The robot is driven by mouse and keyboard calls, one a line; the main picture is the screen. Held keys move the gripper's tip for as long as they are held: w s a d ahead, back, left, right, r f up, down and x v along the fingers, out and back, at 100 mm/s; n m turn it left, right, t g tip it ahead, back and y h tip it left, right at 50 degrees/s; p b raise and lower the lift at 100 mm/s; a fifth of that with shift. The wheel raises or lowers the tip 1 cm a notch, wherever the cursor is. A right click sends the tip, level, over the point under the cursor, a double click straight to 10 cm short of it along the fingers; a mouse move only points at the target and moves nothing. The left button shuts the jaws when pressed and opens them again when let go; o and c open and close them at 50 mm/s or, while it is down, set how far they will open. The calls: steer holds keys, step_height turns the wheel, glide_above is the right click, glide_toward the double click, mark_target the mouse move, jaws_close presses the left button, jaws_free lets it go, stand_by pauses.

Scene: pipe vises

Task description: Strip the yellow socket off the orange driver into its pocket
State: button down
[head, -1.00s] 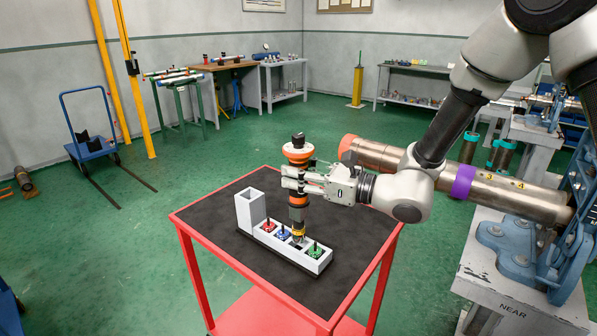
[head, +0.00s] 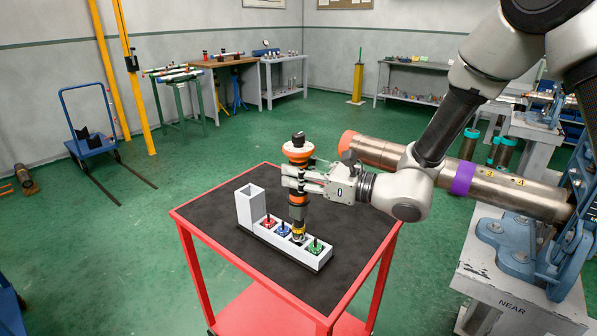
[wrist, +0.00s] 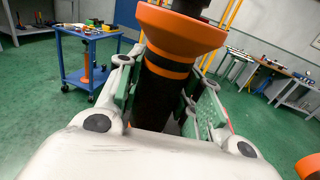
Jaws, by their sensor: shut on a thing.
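My gripper (head: 296,185) is shut on the orange and black driver (head: 298,153), which stands upright over the socket rack. In the wrist view the driver (wrist: 180,38) fills the space between the fingers, its orange collar above them. The yellow socket (head: 298,229) is at the driver's lower end, down at a pocket of the light grey rack (head: 290,250), between the blue and green sockets. Whether it is fully seated in the pocket cannot be told. The red socket (head: 267,221), blue socket (head: 282,231) and green socket (head: 314,246) sit in other pockets.
The rack, with a tall square holder (head: 250,208) at its left end, stands on the black top of a red cart (head: 345,262). A large pipe (head: 420,172) in a blue vise lies behind and right of my gripper.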

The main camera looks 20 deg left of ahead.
steer(key=shift+f, duration=2)
stand_by(1.7)
